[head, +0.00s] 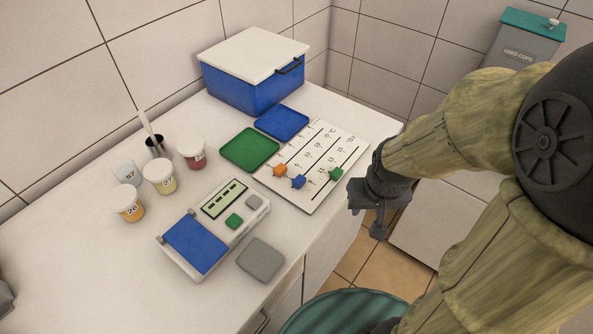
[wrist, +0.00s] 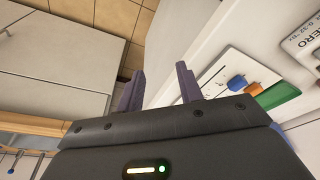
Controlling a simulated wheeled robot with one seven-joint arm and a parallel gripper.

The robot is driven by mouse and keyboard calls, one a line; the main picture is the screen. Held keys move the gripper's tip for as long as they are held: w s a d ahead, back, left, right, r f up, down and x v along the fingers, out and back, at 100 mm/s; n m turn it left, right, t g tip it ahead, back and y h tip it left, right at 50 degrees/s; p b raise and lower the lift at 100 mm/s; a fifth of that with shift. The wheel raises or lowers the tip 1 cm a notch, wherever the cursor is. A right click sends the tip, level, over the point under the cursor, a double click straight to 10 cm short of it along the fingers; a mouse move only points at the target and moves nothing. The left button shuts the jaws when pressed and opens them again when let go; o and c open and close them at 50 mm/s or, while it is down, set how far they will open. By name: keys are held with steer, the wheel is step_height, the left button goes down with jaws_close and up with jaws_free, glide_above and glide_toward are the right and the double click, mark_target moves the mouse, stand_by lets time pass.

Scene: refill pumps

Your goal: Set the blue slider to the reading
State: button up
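The white slider board (head: 325,153) lies on the counter with three scales. The blue slider (head: 298,182) sits near the low, front-left end of the middle scale; the exact mark is too small to read. The orange slider (head: 279,171) and green slider (head: 336,173) are on the scales to either side. The device (head: 256,213) has a display (head: 224,199) showing only dashes. My gripper (head: 367,212) is beyond the counter's front edge, right of the board, touching nothing. In the wrist view its fingers (wrist: 162,72) are apart and empty; the blue slider (wrist: 237,82) shows to their right.
Green (head: 250,149) and blue (head: 282,123) trays lie behind the board, with a lidded blue box (head: 256,86) further back. Several numbered cups (head: 160,177) and a dark holder (head: 159,147) stand left. A grey pad (head: 260,260) lies in front.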

steer(key=shift+o, duration=0.6)
steer(key=shift+s, duration=0.15)
steer(key=shift+o, duration=0.2)
steer(key=shift+s+r, duration=0.1)
steer(key=shift+r, duration=0.1)
step_height(320, 180, up, 12)
steer(key=m+g+p, duration=0.3)
steer(key=m+p, duration=0.5)
steer(key=p, duration=1.1)
glide_above(299, 179)
steer(key=shift+r, duration=0.1)
step_height(299, 179, down, 17)
steer(key=shift+f+p, duration=0.2)
steer(key=shift+p, duration=0.9)
